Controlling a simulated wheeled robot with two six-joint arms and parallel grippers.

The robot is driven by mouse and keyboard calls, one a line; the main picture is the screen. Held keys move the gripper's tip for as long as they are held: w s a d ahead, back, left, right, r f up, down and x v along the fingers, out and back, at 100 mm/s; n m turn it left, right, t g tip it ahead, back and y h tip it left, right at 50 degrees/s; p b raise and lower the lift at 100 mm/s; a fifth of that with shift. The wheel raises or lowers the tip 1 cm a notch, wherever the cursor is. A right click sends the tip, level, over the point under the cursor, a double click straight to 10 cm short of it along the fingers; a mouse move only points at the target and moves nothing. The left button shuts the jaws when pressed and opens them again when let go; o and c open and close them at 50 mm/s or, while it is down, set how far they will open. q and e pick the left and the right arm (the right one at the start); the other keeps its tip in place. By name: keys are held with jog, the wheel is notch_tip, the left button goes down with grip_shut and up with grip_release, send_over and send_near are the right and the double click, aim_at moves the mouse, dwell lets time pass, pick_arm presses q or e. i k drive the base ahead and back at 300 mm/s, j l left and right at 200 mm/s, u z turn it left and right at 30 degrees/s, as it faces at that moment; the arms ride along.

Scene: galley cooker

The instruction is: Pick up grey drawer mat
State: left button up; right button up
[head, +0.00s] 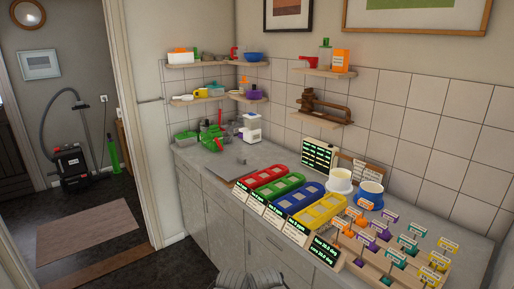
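A flat grey piece (226,169) lies on the worktop left of the red tray; it looks like the grey drawer mat, but its outline blends with the grey worktop (190,152). A small dark knob-like bit shows at its far side. I cannot make out either gripper in the head view. A grey ribbed shape at the bottom middle edge is cut off and seems to be part of my own body.
Red (262,175), green (278,187), blue (297,200) and yellow (320,211) trays stand in a row right of the grey piece. A white bowl (339,183) and a rack of tagged pieces (385,262) are further right. Grey cabinets (216,218) front the worktop.

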aim_at(230, 169)
jog(key=i+j+z, duration=0.2)
jog(key=j, duration=0.15)
jog(key=i+j+z, duration=0.25)
jog(key=j+z, duration=0.2)
jog(key=j, duration=0.3)
jog(key=i+j+z, duration=0.2)
jog(key=j, duration=0.25)
jog(key=j+z, duration=0.25)
jog(key=j, duration=0.2)
jog(key=i, duration=0.05)
